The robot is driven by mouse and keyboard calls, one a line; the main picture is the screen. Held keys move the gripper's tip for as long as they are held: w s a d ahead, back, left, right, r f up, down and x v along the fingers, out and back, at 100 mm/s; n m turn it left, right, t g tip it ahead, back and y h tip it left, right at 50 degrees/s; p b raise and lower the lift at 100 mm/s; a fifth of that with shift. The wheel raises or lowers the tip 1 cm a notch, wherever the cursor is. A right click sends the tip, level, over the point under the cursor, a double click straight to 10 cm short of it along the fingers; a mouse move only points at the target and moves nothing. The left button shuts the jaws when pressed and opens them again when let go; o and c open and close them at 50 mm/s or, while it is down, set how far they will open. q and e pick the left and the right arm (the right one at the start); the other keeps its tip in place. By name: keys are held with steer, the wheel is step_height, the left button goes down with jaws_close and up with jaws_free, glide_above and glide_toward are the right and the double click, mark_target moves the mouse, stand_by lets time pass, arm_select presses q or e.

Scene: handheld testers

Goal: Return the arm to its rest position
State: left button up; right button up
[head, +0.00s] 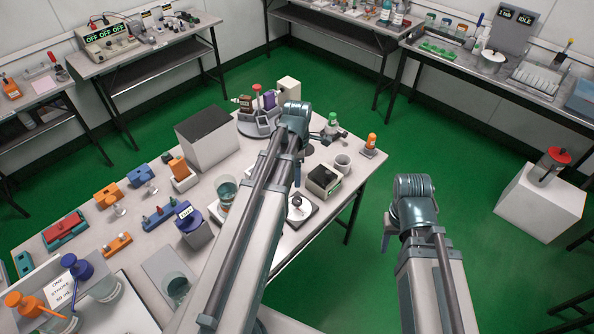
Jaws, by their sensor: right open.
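My left arm (245,215) comes in from the bottom and reaches over the table, its bent joint (294,115) near the far edge. My right gripper (388,230) shows only in part at the left of that joint, beside the table's right side. It is open, and I see nothing in it.
A white block (541,206) with a red-lidded jar stands right. Open green floor (455,150) lies between.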

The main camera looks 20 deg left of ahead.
stand_by(0.3)
arm_select(q)
steer(key=s+d+m, duration=0.6)
steer(key=d+m, duration=0.4)
steer(key=m, duration=0.3)
steer(key=s+d+m+y, duration=0.1)
steer(key=s+d+m, duration=0.5)
steer(key=d+m, duration=0.4)
steer(key=m, duration=0.4)
steer(key=shift+s+d, duration=0.3)
steer(key=shift+d, duration=0.1)
